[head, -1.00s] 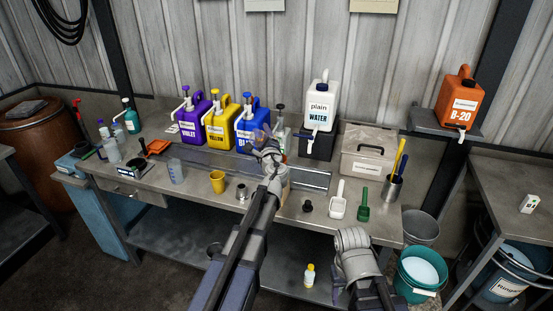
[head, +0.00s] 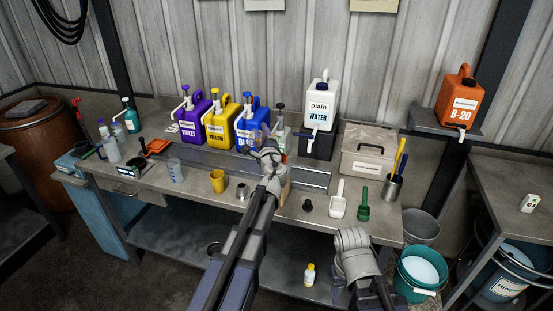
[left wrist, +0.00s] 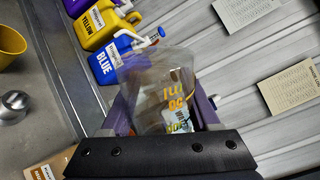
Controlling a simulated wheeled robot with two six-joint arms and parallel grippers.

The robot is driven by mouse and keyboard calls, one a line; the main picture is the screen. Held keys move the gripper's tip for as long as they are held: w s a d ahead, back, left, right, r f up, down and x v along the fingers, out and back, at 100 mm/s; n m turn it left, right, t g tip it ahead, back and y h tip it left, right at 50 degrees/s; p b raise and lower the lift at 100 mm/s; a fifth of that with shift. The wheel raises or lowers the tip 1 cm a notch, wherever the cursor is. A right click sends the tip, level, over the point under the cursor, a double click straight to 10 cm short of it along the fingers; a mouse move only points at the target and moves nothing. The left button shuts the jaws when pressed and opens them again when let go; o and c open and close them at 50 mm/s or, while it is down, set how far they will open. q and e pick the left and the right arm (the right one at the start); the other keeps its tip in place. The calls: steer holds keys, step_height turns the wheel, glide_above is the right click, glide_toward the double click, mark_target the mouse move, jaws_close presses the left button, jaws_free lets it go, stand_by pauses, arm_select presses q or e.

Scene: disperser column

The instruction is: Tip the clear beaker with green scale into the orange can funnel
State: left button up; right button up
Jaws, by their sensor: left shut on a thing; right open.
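My left gripper (head: 268,140) is raised over the bench in front of the blue jug, shut on a clear beaker (left wrist: 160,85). In the left wrist view the beaker's printed scale looks orange to yellow, and the wall shows through it. A plain orange can (head: 460,97) marked B-20 stands on a wall shelf at the right. I cannot make out a funnel on an orange can; the left arm hides part of the bench. My right gripper (head: 353,240) is open, low at the bench's front edge; its fingertips are hard to see.
Violet (head: 194,119), yellow (head: 221,126) and blue (head: 252,122) jugs stand along the back. Another clear beaker (head: 176,172), a yellow cup (head: 217,181), a white scoop (head: 338,205) and a green scoop (head: 363,208) stand apart. A grey box (head: 368,150) is at right.

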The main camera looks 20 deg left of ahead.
mark_target(252, 144)
arm_select(q)
steer(key=s+a+f+n+b, duration=0.1)
steer(key=a+f+n+b, duration=0.2)
steer(key=n, duration=0.8)
steer(key=s+a+f+n+b, duration=0.2)
steer(key=f+n+b, duration=0.5)
steer(key=n, duration=0.5)
steer(key=shift+s+a+f, duration=0.2)
steer(key=shift+a+f, duration=0.1)
steer(key=shift+a, duration=0.4)
